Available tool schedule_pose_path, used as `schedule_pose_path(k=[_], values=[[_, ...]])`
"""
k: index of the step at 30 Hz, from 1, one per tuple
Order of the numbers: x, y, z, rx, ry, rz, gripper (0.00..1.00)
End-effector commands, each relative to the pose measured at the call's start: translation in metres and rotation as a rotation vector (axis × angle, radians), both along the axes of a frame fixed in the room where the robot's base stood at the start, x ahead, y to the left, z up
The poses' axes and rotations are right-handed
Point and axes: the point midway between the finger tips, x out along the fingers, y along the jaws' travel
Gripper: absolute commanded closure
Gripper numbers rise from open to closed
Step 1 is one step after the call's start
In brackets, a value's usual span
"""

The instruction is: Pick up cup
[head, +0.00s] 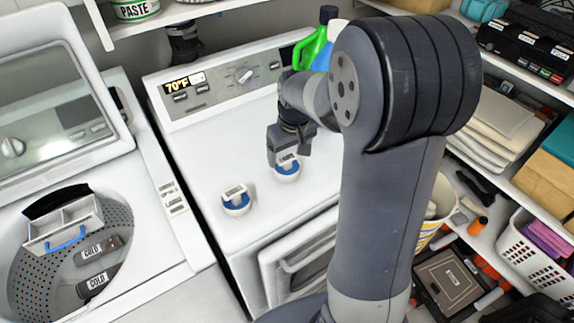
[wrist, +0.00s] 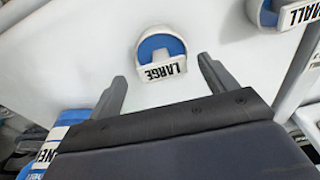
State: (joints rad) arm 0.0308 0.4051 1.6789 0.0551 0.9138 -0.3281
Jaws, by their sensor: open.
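Two small white measuring cups with blue inside stand on the white dryer top (head: 215,150). The one marked LARGE (wrist: 160,56) lies ahead of and between my gripper's fingers (wrist: 163,72) in the wrist view, with a gap on both sides. In the head view this cup (head: 286,173) is just below my gripper (head: 290,152), which partly hides it. The fingers are open and empty. The other cup, marked SMALL (wrist: 282,14), is cut off at the top right of the wrist view. It stands to the front left in the head view (head: 236,201).
A green bottle (head: 311,50) and a blue bottle stand at the dryer's back right, partly behind my arm. An open washer (head: 130,200) with a drawer and COLD-labelled parts is at left. Shelves with papers and a white basket (head: 530,255) are at right. The dryer's left top is clear.

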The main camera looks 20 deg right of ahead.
Motion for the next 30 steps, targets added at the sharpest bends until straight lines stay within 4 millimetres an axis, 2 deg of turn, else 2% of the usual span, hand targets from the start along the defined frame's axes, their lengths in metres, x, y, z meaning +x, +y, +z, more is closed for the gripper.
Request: schedule_pose_path(k=[6,9,17,30], values=[[0.006,0.004,-0.028,0.001,0.005,0.0,0.2],[0.007,0.004,-0.035,0.0,0.003,0.0,0.2],[0.007,0.004,-0.038,0.0,0.0,0.0,0.2],[0.007,0.004,-0.038,0.0,0.001,-0.001,0.54]])
